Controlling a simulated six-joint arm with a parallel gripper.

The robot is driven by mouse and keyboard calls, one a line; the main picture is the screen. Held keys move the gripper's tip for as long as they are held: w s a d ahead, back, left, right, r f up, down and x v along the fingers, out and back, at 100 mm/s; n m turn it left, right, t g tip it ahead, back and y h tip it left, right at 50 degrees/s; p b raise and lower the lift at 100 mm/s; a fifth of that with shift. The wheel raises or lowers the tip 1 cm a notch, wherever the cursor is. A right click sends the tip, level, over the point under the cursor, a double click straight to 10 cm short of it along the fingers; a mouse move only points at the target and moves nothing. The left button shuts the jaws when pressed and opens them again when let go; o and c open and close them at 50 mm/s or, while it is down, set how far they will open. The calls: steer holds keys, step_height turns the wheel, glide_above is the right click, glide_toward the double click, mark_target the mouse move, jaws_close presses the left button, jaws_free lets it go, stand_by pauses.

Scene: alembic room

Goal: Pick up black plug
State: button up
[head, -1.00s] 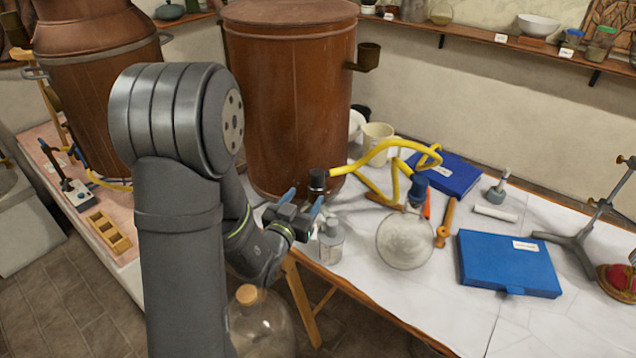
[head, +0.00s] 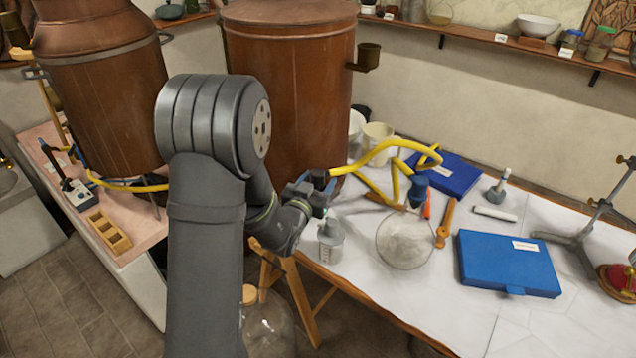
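The black plug (head: 318,176) sits at the left end of a yellow hose (head: 376,152), in front of the large copper vessel on the white table. The fingers appear to be on either side of the plug. Whether they touch it or have closed on it cannot be told at this size.
A small grey-capped bottle (head: 331,240) stands just below my gripper. A round glass flask (head: 404,240) with a blue top is to the right, near a blue case (head: 508,262). The copper vessel (head: 285,100) rises close behind. A corked glass jar (head: 268,325) is below the table edge.

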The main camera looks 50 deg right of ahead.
mark_target(317, 171)
steer(key=c, duration=1)
steer(key=shift+r, duration=0.35)
steer(key=shift+c, duration=0.6)
step_height(317, 171, up, 3)
steer(key=shift+r, duration=0.1)
steer(key=s+r, duration=0.2)
steer(key=s, duration=0.2)
steer(key=s+r, duration=0.2)
steer(key=s, duration=0.1)
steer(key=s+a+r, duration=0.1)
steer(key=s+r, duration=0.2)
steer(key=s, duration=0.1)
steer(key=shift+s, duration=0.3)
steer(key=shift+w+a, duration=0.1)
